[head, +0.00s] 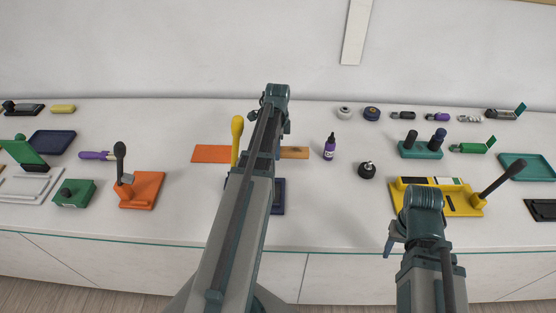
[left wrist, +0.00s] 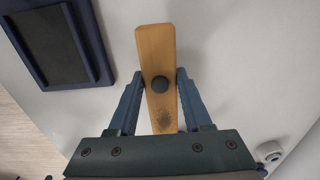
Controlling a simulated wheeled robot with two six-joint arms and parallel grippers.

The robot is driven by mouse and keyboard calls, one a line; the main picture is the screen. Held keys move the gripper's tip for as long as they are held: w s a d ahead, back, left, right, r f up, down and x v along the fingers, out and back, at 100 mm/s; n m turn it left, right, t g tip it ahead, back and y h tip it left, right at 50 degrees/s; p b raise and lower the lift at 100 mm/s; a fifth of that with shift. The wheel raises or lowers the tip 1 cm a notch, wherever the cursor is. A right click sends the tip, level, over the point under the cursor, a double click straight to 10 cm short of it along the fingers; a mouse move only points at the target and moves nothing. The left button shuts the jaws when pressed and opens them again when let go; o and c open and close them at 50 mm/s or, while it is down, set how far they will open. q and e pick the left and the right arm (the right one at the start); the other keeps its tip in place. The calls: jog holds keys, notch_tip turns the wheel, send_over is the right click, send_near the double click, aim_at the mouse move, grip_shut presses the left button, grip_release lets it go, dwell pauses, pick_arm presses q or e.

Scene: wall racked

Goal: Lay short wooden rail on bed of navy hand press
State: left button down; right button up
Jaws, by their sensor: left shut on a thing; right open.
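The short wooden rail (left wrist: 156,50) is a light brown bar with a dark round knob on it. My left gripper (left wrist: 160,80) is shut on the rail, one finger on each side near the knob. In the head view the rail's right end (head: 295,153) shows beside my left arm, which hides much of it. The navy hand press (head: 279,196) is mostly hidden behind that arm; a yellow lever (head: 237,135) stands at its left. The left wrist view shows its dark bed (left wrist: 55,48) left of the rail, apart from it. My right gripper (head: 394,238) is open and empty at the front right.
An orange flat piece (head: 208,153) lies behind the navy press. An orange press (head: 142,190) stands left, a yellow press (head: 462,200) right. A purple bottle (head: 329,148) and dark round pot (head: 367,170) stand right of the rail. The counter front between navy and yellow presses is clear.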

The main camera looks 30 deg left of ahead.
pick_arm(q)
jog(key=shift+f+b, duration=1.8)
jog(key=shift+b, duration=0.05)
jog(key=shift+f, duration=0.2)
jog(key=shift+c, duration=1.7)
grip_release()
jog(key=shift+r, duration=0.1)
jog(key=shift+r, duration=0.1)
notch_tip(320, 180, up, 12)
jog(key=p, duration=1.2)
jog(key=shift+r, duration=0.1)
